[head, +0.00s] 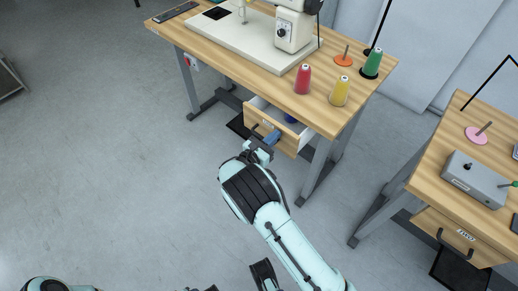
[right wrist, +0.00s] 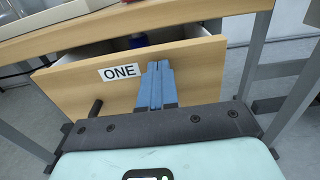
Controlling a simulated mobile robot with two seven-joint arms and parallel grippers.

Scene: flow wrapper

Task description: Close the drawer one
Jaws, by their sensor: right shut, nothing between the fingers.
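Drawer one (head: 282,137) is a wooden drawer under the sewing machine table, and it stands partly open. In the right wrist view its front panel (right wrist: 205,75) bears a white label reading ONE (right wrist: 119,72), and a dark handle shows at the lower left. A blue thing (right wrist: 139,40) lies inside the drawer. My right gripper (head: 272,137) is shut and empty, with its blue fingers (right wrist: 156,84) in front of the drawer's front panel, right of the label. I cannot tell whether the fingertips touch the panel.
The wooden table (head: 225,48) above the drawer holds a sewing machine (head: 290,28) and thread spools, including a red one (head: 303,80). Its grey leg (head: 317,170) stands right of the drawer. A second table with closed drawer two (head: 462,236) is at the right.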

